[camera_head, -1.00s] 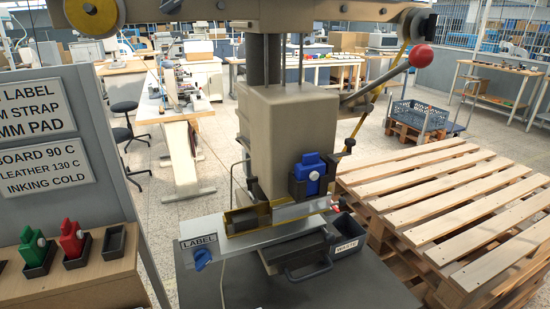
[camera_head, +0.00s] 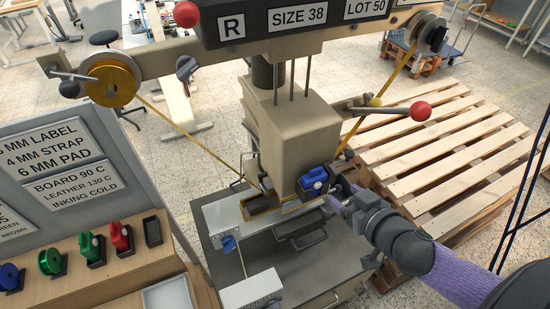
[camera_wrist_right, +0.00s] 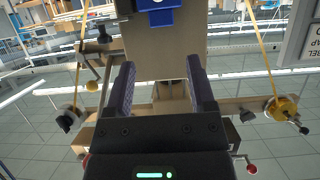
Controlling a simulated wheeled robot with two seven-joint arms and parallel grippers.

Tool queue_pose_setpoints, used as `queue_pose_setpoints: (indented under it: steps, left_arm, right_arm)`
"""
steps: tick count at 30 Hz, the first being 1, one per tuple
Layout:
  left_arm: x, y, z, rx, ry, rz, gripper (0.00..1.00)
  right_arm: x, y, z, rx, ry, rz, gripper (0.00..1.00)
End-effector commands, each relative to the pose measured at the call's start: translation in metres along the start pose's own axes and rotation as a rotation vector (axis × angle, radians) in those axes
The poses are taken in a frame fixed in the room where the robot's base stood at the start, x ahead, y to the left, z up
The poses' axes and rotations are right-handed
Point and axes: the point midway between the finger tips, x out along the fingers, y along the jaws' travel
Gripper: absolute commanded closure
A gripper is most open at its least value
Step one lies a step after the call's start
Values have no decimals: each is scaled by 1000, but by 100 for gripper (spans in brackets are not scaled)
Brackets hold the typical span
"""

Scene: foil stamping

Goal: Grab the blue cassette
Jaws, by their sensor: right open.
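The blue cassette (camera_head: 314,178) sits in a dark holder on the front right of the beige stamping press (camera_head: 297,135). My right gripper (camera_head: 338,190) has come in from the right and is close beside the cassette. In the right wrist view the blue cassette (camera_wrist_right: 155,14) shows at the top edge, partly cut off. The two dark fingers of my right gripper (camera_wrist_right: 160,78) are apart below it in the picture, with nothing between them. My left gripper is not in view.
A wooden shelf (camera_head: 110,285) at the lower left carries red (camera_head: 120,237) and green (camera_head: 91,246) cassettes and an empty holder (camera_head: 153,232). A red-knobbed lever (camera_head: 420,111) sticks out above my right arm. A wooden pallet (camera_head: 440,150) lies behind at right.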

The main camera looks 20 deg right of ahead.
Motion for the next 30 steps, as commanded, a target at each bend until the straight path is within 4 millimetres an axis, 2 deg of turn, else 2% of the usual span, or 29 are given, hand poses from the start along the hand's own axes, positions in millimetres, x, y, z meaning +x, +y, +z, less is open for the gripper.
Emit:
queue_pose_setpoints:
  steps: [2, 6, 11, 18, 21, 27, 28, 30]
  left_arm:
    - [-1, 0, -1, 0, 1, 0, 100]
    - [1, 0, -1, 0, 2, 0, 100]
    - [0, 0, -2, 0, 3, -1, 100]
    - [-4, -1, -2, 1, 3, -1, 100]
    - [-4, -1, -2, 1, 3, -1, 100]
    - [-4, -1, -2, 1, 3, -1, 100]
    - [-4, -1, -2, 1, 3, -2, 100]
    - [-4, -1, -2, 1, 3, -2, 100]
  right_arm:
    - [6, -2, -5, 2, 9, -6, 29]
    - [31, -1, -4, 1, 10, -5, 29]
    - [48, -1, -4, 2, 8, -5, 29]
    - [89, 0, -8, 3, 8, -3, 29]
    - [98, -1, -7, 2, 7, -5, 29]
    - [99, -1, -7, 2, 5, -5, 29]
    - [99, -1, -7, 2, 5, -5, 34]
    - [98, -1, -7, 2, 5, -5, 48]
